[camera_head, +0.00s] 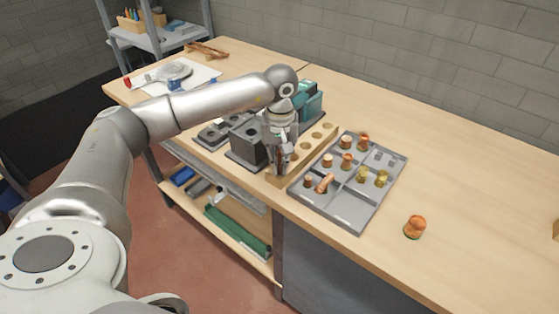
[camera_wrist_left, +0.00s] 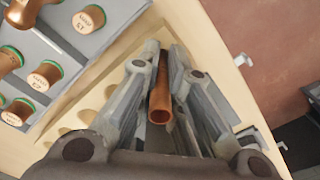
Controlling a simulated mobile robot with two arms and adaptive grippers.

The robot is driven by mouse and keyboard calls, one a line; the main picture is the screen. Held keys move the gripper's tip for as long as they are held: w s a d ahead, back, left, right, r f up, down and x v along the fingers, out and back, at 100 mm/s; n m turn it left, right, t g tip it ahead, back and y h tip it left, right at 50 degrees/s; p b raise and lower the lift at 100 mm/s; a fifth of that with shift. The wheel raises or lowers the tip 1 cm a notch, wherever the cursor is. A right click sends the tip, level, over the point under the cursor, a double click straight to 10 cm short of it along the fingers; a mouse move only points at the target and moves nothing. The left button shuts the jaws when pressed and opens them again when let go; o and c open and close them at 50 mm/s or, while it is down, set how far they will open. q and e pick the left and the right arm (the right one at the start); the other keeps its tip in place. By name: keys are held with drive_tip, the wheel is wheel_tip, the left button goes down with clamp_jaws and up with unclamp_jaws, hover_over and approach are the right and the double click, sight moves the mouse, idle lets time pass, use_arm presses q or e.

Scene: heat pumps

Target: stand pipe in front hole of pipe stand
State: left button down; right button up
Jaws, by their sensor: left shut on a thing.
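A copper pipe (camera_wrist_left: 160,98) is held between the fingers of my left gripper (camera_wrist_left: 160,75). Its open end faces the wrist camera, and its far end points down toward the stand's edge. In the head view my left gripper (camera_head: 281,166) hangs over the front end of the wooden pipe stand (camera_head: 300,157), with the pipe mostly hidden by the fingers. The stand is a long pale block with a row of round holes, some of which show in the wrist view too. The front hole is hidden, so I cannot tell whether the pipe's lower end is inside it. My right gripper is not in view.
A grey divided tray (camera_head: 343,211) with several copper and brass fittings lies right of the stand. A lone copper fitting (camera_head: 415,227) stands farther right. A dark block machine (camera_head: 246,145) and a teal device (camera_head: 309,101) stand close by.

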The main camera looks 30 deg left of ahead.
use_arm(q)
drive_tip(key=shift+f, duration=0.2)
drive_tip(key=shift+s, duration=0.1)
drive_tip(key=c, duration=1.5)
unclamp_jaws()
wheel_tip(320, 180, up, 12)
drive_tip(key=shift+r, duration=0.1)
